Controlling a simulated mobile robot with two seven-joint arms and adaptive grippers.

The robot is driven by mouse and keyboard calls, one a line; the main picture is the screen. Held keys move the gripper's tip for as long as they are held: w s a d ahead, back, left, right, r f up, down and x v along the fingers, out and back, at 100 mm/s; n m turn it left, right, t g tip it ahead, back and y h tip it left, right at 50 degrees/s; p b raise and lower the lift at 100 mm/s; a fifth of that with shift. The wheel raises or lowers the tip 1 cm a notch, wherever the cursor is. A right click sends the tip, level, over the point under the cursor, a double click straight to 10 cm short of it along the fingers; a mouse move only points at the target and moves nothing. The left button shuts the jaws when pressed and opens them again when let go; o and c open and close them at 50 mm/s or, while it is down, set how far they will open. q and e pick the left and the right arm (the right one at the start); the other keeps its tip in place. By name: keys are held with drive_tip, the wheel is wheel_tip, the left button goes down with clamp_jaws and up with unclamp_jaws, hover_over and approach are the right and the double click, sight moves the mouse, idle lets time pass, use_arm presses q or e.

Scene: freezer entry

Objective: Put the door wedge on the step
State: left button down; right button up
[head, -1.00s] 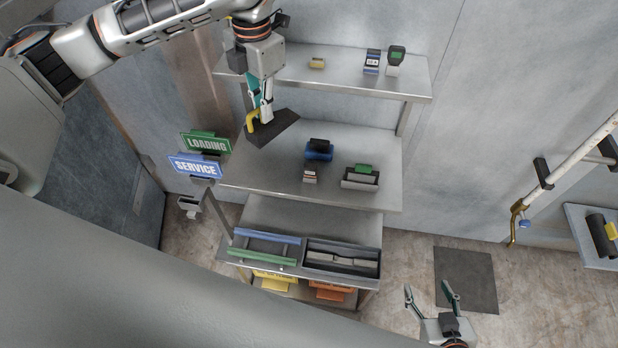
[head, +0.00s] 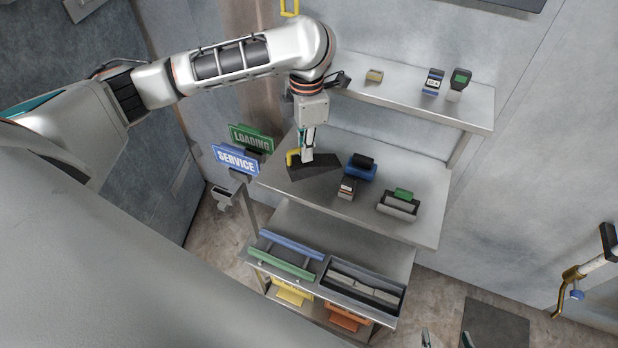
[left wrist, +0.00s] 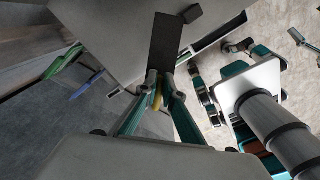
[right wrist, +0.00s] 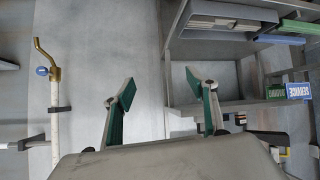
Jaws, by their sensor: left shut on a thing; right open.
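A dark wedge with a yellow handle (head: 314,167), which I take as the door wedge, is at the left part of the grey middle shelf (head: 425,217). My left gripper (head: 308,158) is shut on it from above. I cannot tell whether the wedge touches the shelf. In the left wrist view the dark wedge (left wrist: 167,48) extends past the fingertips (left wrist: 163,78). My right gripper (head: 446,337) is open and empty, low at the bottom edge; its spread fingers show in the right wrist view (right wrist: 160,92). No part is clearly marked as the step; the shelves are stepped.
A blue-and-black item (head: 360,168), a small labelled block (head: 346,189) and a grey holder with a green top (head: 398,204) stand right of the wedge. LOADING (head: 250,138) and SERVICE (head: 236,159) signs stand left. Bare shelf lies at front left. A pipe handle (head: 570,285) is at right.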

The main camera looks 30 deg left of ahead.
sight(306, 164)
use_arm(q)
wheel_tip(306, 164, down, 5)
drive_tip(key=shift+r+b, duration=0.1)
drive_tip(key=shift+b, duration=0.45)
drive_tip(key=shift+f, duration=0.35)
wheel_tip(306, 164, down, 4)
drive_tip(key=shift+r+b, duration=0.2)
drive_tip(key=shift+b, duration=0.5)
drive_tip(key=shift+f, duration=0.3)
drive_tip(key=shift+r, duration=0.15)
use_arm(e)
drive_tip(key=shift+w+d+f, duration=0.35)
drive_tip(key=shift+w+f, duration=0.15)
drive_tip(key=shift+f, duration=0.3)
use_arm(q)
drive_tip(key=c, duration=2.2)
unclamp_jaws()
use_arm(e)
drive_tip(key=shift+s+a+f, duration=0.1)
drive_tip(key=shift+s, duration=0.05)
drive_tip(key=shift+s+f, duration=0.1)
drive_tip(key=shift+s, duration=0.05)
